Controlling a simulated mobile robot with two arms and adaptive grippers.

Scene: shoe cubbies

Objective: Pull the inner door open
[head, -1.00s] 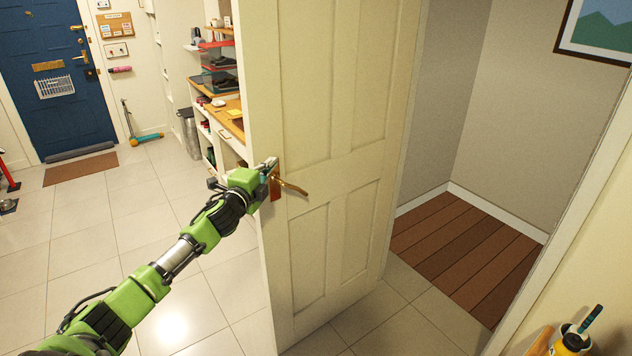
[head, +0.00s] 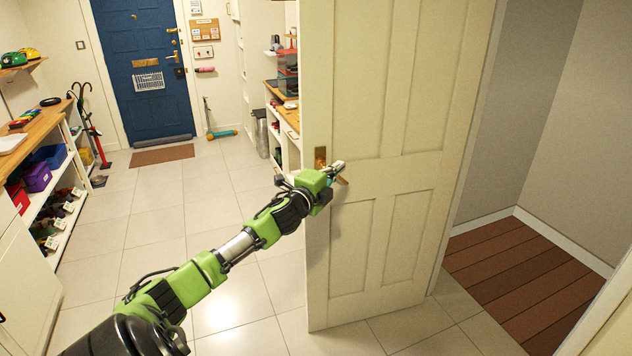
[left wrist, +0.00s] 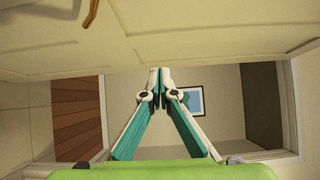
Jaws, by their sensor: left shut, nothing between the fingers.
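The cream panelled inner door (head: 385,215) stands ajar in the middle of the head view, with floor visible past both its edges. Its brass handle plate (head: 320,158) is near the left edge; the lever is partly hidden by my gripper. My left gripper (head: 338,167) is in front of the door at handle height, fingers shut and empty. In the left wrist view, the door face (left wrist: 200,35) fills the top, and the brass lever (left wrist: 92,13) shows at upper left, apart from the shut fingertips (left wrist: 160,72). My right gripper is not in view.
Right of the door is an opening with a wood-plank floor (head: 530,280). At left lie clear floor tiles (head: 140,215), a shoe shelf (head: 55,190) and a blue front door (head: 150,65). More shelving (head: 285,110) stands behind the inner door's left edge.

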